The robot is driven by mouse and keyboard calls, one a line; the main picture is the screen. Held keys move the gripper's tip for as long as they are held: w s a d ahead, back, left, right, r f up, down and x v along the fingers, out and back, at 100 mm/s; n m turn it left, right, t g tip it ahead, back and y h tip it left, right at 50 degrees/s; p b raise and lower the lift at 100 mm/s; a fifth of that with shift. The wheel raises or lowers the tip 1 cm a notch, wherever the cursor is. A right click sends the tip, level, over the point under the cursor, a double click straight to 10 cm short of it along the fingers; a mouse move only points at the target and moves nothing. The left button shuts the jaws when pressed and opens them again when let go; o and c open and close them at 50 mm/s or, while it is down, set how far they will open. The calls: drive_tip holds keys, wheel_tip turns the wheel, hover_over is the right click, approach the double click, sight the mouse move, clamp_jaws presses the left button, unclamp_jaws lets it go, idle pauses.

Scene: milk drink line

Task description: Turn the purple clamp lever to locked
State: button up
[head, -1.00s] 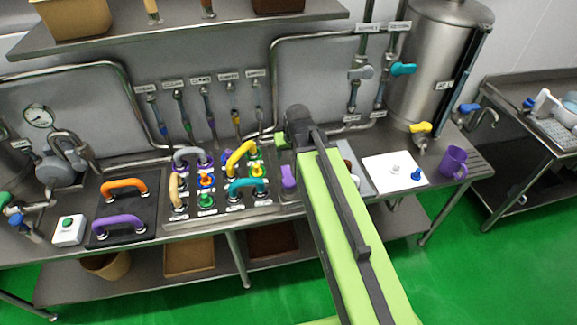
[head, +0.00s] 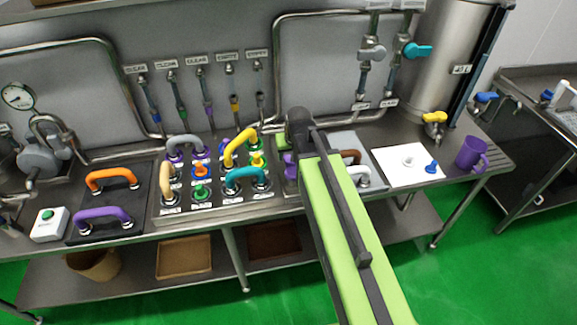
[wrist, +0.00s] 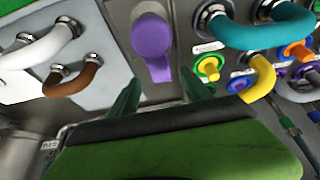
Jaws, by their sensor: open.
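The purple clamp lever (wrist: 152,42) shows in the wrist view as a rounded knob with a flat arm, on a grey metal plate. In the head view the lever (head: 290,170) shows only in part, at the left edge of my green arm. In the wrist view my gripper (wrist: 160,93) has its two dark green fingers apart with nothing between them. The lever's flat end points toward the gap between them; I see no contact. In the head view my arm hides most of the gripper.
A teal handle (wrist: 275,28) and a yellow handle (wrist: 262,78) stand on one side of the lever. A brown handle (wrist: 75,80) and a white handle (wrist: 45,48) stand on the other. A white board (head: 405,165) and a purple mug (head: 471,153) are further right.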

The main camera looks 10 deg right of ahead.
drive_tip(key=b+x, duration=0.2)
drive_tip(key=x, duration=0.2)
drive_tip(key=shift+r, duration=0.15)
drive_tip(key=shift+s, duration=0.1)
drive_tip(key=shift+c, duration=0.5)
clamp_jaws()
idle(0.5)
